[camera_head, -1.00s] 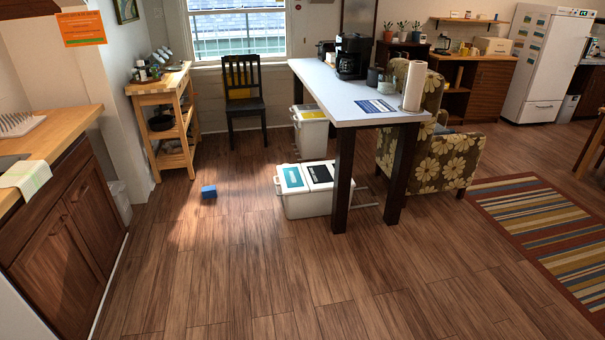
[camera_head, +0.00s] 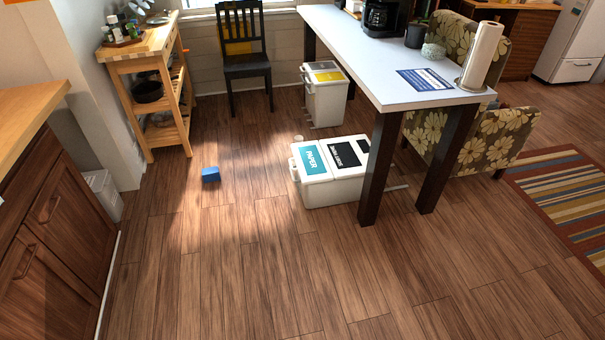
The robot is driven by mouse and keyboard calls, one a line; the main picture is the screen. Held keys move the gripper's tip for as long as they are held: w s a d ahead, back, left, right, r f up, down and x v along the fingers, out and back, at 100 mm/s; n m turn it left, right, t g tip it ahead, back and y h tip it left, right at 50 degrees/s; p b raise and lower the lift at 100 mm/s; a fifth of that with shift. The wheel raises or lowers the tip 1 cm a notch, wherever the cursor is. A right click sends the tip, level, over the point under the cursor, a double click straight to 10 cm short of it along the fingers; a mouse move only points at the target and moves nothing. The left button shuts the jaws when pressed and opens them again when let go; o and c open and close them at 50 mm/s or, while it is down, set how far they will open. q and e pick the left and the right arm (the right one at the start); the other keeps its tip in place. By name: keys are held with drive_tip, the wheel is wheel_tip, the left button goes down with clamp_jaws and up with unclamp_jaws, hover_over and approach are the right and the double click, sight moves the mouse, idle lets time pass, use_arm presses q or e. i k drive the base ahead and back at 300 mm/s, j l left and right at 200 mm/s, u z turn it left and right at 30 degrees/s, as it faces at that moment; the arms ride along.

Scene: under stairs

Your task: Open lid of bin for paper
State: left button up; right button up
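The white bin for paper (camera_head: 316,193) stands on the floor, partly under the high table. Its left lid (camera_head: 312,161) carries a teal label reading PAPER, and a black-labelled lid (camera_head: 345,154) lies beside it on the same bin unit. Both lids look shut. A table leg stands close in front of the unit's right end and hides part of it. Neither of my grippers shows in the head view.
The high white table (camera_head: 402,75) stands on dark legs over the bin's right side. A second bin with a yellow label (camera_head: 325,97) stands behind. A blue block (camera_head: 210,174) lies on the floor to the left. The wooden floor in front is clear.

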sight(313, 168)
drive_tip(key=i+j, duration=0.25)
drive_tip(key=i, duration=0.15)
drive_tip(key=i+j, duration=0.25)
drive_tip(key=i, duration=0.2)
